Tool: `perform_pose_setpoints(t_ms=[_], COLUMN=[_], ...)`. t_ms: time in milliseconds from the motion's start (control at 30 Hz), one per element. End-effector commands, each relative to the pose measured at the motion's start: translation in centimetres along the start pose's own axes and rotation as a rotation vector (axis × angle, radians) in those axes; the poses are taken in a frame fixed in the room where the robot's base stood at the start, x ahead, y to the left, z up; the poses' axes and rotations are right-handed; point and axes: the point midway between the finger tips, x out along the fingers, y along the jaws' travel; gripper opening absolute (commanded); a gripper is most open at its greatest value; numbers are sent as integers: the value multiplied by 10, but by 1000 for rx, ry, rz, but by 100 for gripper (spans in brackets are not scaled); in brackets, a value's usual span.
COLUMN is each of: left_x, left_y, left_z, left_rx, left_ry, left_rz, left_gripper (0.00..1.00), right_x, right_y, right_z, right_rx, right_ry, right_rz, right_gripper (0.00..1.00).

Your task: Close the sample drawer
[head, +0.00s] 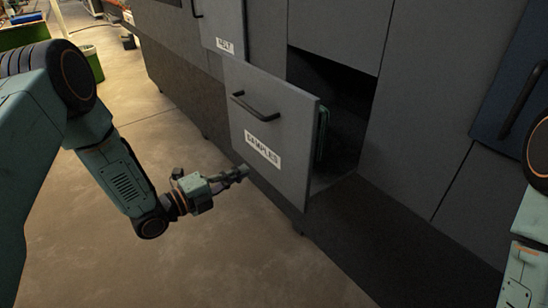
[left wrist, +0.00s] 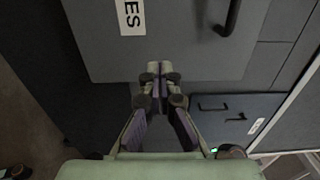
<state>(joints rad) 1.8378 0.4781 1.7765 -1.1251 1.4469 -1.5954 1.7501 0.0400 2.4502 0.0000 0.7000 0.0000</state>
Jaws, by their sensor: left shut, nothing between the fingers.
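The sample drawer (head: 262,150) is grey, with a black bar handle (head: 255,106) and a white label reading "SAMPLES" (head: 263,151). It stands pulled out from the cabinet, with a dark opening behind its front. A greenish item (head: 321,132) shows inside it. My left gripper (head: 244,172) is shut and empty, close in front of the drawer front's lower left part. In the left wrist view the shut fingertips (left wrist: 159,68) overlap the lower edge of the drawer front (left wrist: 190,50); I cannot tell if they touch. My right gripper is out of view.
Grey cabinets (head: 440,100) surround the drawer, above a dark plinth. Another labelled front (head: 222,25) is at the upper left. A dark blue door with a handle (head: 520,100) is at the right. The concrete floor (head: 240,250) is clear; a green bin (head: 90,65) stands far left.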

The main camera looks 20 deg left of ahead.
Motion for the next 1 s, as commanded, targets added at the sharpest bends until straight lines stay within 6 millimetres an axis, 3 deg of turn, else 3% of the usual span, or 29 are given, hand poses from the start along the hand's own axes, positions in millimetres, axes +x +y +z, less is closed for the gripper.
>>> perform_pose_setpoints(t_ms=[300,500,700,1000], left_x=[63,94,108,109], left_y=[2,1,0,0], left_z=[0,1,2,2], left_rx=[3,1,-1,-2], left_ry=[6,5,3,1], left_rz=[-1,-1,-1,0], left_gripper=[0,0,0,0], right_x=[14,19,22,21], right_y=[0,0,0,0], right_z=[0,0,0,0], right_rx=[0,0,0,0], right_ry=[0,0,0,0], right_rz=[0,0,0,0], right_gripper=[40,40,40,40])
